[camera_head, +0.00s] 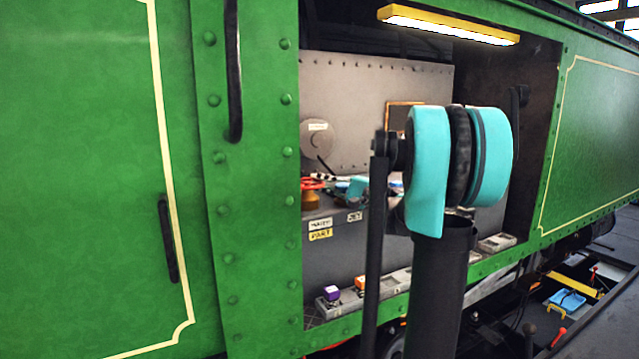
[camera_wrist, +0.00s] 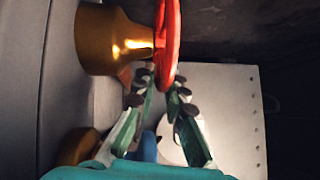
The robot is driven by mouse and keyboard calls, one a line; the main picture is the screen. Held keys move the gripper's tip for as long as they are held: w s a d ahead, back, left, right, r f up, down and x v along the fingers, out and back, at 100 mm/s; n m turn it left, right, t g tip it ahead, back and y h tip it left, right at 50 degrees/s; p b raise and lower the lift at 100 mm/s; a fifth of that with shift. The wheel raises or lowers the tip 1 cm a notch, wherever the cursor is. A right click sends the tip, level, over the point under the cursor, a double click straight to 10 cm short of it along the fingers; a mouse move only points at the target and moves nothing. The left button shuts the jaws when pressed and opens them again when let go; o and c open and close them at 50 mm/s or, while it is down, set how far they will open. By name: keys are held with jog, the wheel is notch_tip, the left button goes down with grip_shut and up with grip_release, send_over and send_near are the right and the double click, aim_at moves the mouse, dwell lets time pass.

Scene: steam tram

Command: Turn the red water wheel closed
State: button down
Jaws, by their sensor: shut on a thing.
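The red water wheel (camera_wrist: 168,38) sits on a brass valve body (camera_wrist: 112,42) in the wrist view, seen nearly edge-on. My gripper (camera_wrist: 160,84) has one finger on each side of the wheel's lower rim and is shut on it. In the head view the red wheel (camera_head: 312,183) is small, on top of its brass body (camera_head: 310,200) at the left of a dark ledge. My gripper (camera_head: 334,182) reaches it from the right there. The exact finger contact is too small to tell in that view.
A label reading WATER (camera_head: 320,224) is on the ledge front. Another brass part (camera_wrist: 76,148) and a blue part (camera_wrist: 148,147) lie beyond my fingers. The green tram side (camera_head: 245,200) frames the opening on the left. A yellow lamp (camera_head: 448,24) hangs above.

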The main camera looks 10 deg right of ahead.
aim_at(322, 183)
jog(key=shift+s+r+m+t, duration=0.1)
jog(key=shift+m+t, duration=0.2)
jog(key=m+t+h, duration=0.1)
jog(key=s+m+t+h, duration=0.1)
jog(key=t+h, duration=0.1)
jog(key=m+t+h, duration=0.2)
jog(key=shift+s+d, duration=0.15)
jog(key=shift+s, duration=0.2)
jog(key=shift+s+m+t+h, duration=0.2)
jog(key=shift+m+t+h, duration=0.35)
jog(key=shift+h, duration=0.5)
jog(key=shift+s+m+t+h, duration=0.2)
jog(key=shift+m+t+h, duration=0.2)
jog(key=shift+m+h, duration=0.45)
jog(key=shift+s+m+t+h, duration=0.2)
jog(key=shift+m+t+h, duration=0.3)
jog(key=shift+h, duration=0.7)
jog(key=shift+s+m+t+h, duration=0.25)
jog(key=shift+m+h, duration=0.35)
jog(key=shift+h, duration=0.4)
jog(key=c, duration=1.6)
grip_release()
jog(key=v, duration=1.2)
